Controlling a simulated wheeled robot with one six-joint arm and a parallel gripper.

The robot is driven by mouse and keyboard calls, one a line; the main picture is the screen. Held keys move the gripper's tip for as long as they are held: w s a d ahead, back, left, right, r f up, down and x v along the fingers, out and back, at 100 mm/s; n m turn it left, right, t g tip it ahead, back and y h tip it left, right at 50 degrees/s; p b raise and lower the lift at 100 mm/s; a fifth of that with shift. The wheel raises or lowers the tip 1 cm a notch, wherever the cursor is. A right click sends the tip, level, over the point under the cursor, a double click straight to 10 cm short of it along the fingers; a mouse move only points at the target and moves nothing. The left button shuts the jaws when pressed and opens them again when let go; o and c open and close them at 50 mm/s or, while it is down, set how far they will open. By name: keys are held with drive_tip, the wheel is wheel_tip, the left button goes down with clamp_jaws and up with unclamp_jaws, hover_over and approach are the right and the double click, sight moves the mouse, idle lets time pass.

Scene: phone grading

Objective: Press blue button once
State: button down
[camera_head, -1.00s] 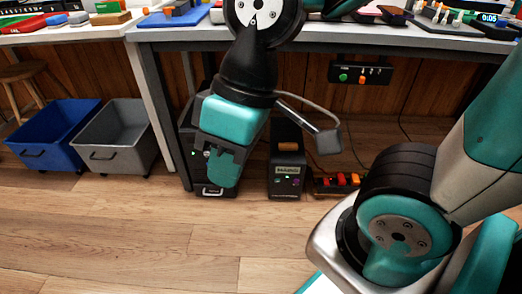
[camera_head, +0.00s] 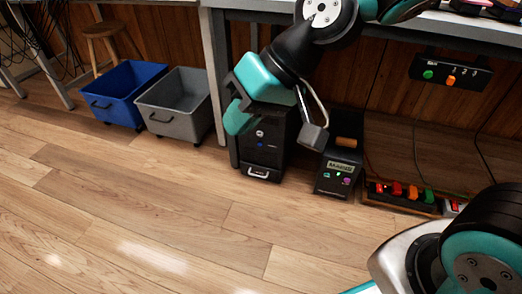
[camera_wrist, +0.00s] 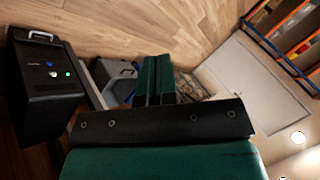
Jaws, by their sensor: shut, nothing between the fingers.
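A black box-shaped machine (camera_head: 270,160) stands on the floor under the table, left of a smaller black unit. Its front carries a small blue button (camera_head: 260,146) below a pale round mark. My gripper (camera_head: 236,120) is at the machine's upper left in the head view and hides part of that side. In the wrist view its teal fingers (camera_wrist: 155,70) are together and empty, pointing right of the machine, apart from the blue button.
Blue (camera_head: 122,95) and grey (camera_head: 176,108) wheeled bins stand left of the table leg. The smaller unit (camera_head: 338,170) and a strip of coloured switches (camera_head: 400,194) sit to the right. A control box (camera_head: 450,78) hangs under the tabletop. Front floor is clear.

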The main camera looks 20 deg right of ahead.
drive_tip(key=w+a+f+m+t+y+b, duration=0.2)
drive_tip(key=w+f+m+t+b, duration=0.2)
drive_tip(key=w+f+m, duration=0.5)
drive_tip(key=w+a+f+m+t+y+b, duration=0.2)
drive_tip(key=w+f+m+t+b, duration=0.2)
drive_tip(key=w+f, duration=0.85)
drive_tip(key=w+d+f+m+t+h+b, duration=0.1)
drive_tip(key=d+f+m+t+h, duration=0.1)
drive_tip(key=f+m, duration=0.3)
drive_tip(key=w+d+f+m+t+h+b, duration=0.2)
drive_tip(key=d+f+m, duration=0.3)
drive_tip(key=f, duration=0.4)
drive_tip(key=w+d+f+m+t+h+b, duration=0.2)
drive_tip(key=d+f+m+t+h, duration=0.1)
drive_tip(key=f, duration=0.4)
drive_tip(key=shift+d+f+m+h, duration=0.25)
drive_tip(key=shift+d+m+h, duration=0.45)
drive_tip(key=shift+m, duration=0.5)
drive_tip(key=shift+w, duration=0.15)
